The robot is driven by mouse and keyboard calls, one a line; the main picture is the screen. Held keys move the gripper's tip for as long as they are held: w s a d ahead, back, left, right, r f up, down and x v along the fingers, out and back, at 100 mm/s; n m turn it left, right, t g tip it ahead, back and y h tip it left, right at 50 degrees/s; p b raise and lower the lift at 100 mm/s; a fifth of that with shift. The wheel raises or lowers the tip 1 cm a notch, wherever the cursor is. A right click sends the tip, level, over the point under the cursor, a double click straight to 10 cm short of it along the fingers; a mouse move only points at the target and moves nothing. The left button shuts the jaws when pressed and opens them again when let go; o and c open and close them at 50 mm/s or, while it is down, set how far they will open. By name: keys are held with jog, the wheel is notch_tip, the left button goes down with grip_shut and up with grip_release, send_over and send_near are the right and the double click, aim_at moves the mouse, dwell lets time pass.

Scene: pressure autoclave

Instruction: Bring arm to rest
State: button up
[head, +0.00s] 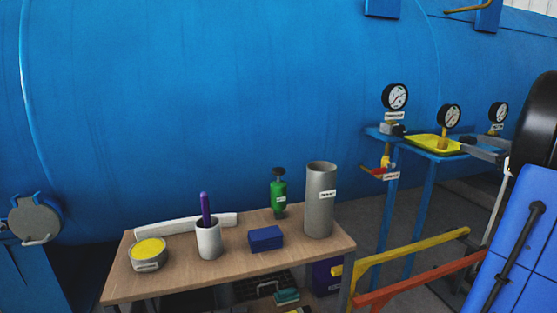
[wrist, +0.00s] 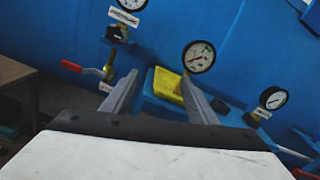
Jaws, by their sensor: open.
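My gripper (wrist: 160,88) is open in the wrist view, its two grey fingers spread apart with nothing held between them. Beyond the fingers lie a yellow tray (wrist: 168,84) and a pressure gauge (wrist: 199,57) on a blue stand. In the head view, my black arm is at the right edge, partly cut off. Grey finger-like parts show beside the yellow tray (head: 430,144); I cannot tell whether they touch anything.
Gauges (head: 395,97) and a red-handled valve (head: 376,171) stand near the gripper. Yellow (head: 410,250) and orange (head: 420,282) rails cross below. A wooden table (head: 180,285) holds a grey cylinder (head: 319,205), a green bottle (head: 279,193), a white cup (head: 208,241) and a blue box (head: 265,238).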

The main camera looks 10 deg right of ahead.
jog(key=a+f+n+g+y, duration=0.2)
jog(key=a+f+n+g, duration=0.15)
jog(key=a, duration=0.85)
jog(key=a+f+n+g+y, duration=0.1)
jog(key=a+f+n+g, duration=0.3)
jog(key=a, duration=0.8)
jog(key=a+f+n+g+y, duration=0.1)
jog(key=a+f+n+y, duration=0.15)
jog(key=a+n, duration=0.65)
jog(key=s+a+f+n+g+h, duration=0.1)
jog(key=s+a+f+n+g, duration=0.15)
jog(key=s+a+f, duration=0.4)
jog(key=s+a+f+n+g+h, duration=0.2)
jog(key=s+a+n, duration=0.15)
jog(key=a, duration=0.55)
jog(key=s+f+n+h, duration=0.3)
jog(key=s+f+n, duration=0.2)
jog(key=s+n, duration=0.4)
jog(key=s+a, duration=0.1)
jog(key=s, duration=0.1)
jog(key=shift+s+f+h, duration=0.3)
jog(key=shift+f+h, duration=0.05)
jog(key=shift+f, duration=0.05)
